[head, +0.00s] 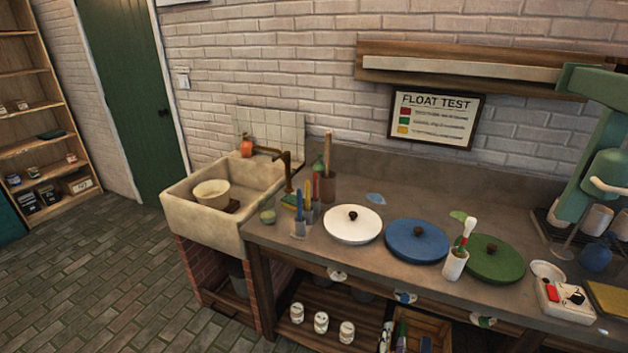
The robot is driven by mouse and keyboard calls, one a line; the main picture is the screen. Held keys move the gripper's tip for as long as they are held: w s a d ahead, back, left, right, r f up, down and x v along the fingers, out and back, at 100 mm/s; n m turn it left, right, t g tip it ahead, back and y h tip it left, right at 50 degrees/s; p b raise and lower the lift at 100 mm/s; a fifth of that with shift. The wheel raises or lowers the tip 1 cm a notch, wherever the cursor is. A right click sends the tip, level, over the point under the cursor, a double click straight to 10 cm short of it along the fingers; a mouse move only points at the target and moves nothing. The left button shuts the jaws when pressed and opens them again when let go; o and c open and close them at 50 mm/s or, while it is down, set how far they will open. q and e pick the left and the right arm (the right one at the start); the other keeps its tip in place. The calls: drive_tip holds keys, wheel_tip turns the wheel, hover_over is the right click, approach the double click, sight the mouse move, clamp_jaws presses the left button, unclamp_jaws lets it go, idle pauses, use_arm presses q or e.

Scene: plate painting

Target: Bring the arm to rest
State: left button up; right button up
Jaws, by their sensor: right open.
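My right gripper (611,222) is at the far right, above the back of the counter. Its pale fingertips look apart, with nothing visible between them. Part of it is cut off by the right picture edge. A blue bulb-shaped thing (596,256) stands just below it; whether they touch cannot be told. My left gripper is not in view.
The counter (385,268) carries a white plate (340,232), a blue plate (400,246), a green plate (510,266) and a white cup with a brush (455,266). A white-and-red box (553,305) sits front right. A sink (180,203) is at left.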

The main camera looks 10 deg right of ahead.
drive_tip(key=s+a+f+n+g+y, duration=0.3)
drive_tip(key=s+f+n+y, duration=0.15)
drive_tip(key=s+f, duration=0.5)
drive_tip(key=s+a+f+n+g+y, duration=0.2)
drive_tip(key=s+a+f+n+y, duration=0.3)
drive_tip(key=f, duration=0.8)
drive_tip(key=s+d+f+n+g, duration=0.2)
drive_tip(key=s+f, duration=0.1)
drive_tip(key=s, duration=0.5)
drive_tip(key=s+d+f+n+g+h, duration=0.1)
drive_tip(key=s+d+f+n+g, duration=0.1)
drive_tip(key=s, duration=0.6)
drive_tip(key=s+d+f+n+g, duration=0.2)
drive_tip(key=s+f+g, duration=0.2)
drive_tip(key=s, duration=0.5)
drive_tip(key=shift+d+f, duration=0.2)
drive_tip(key=shift+f, duration=0.05)
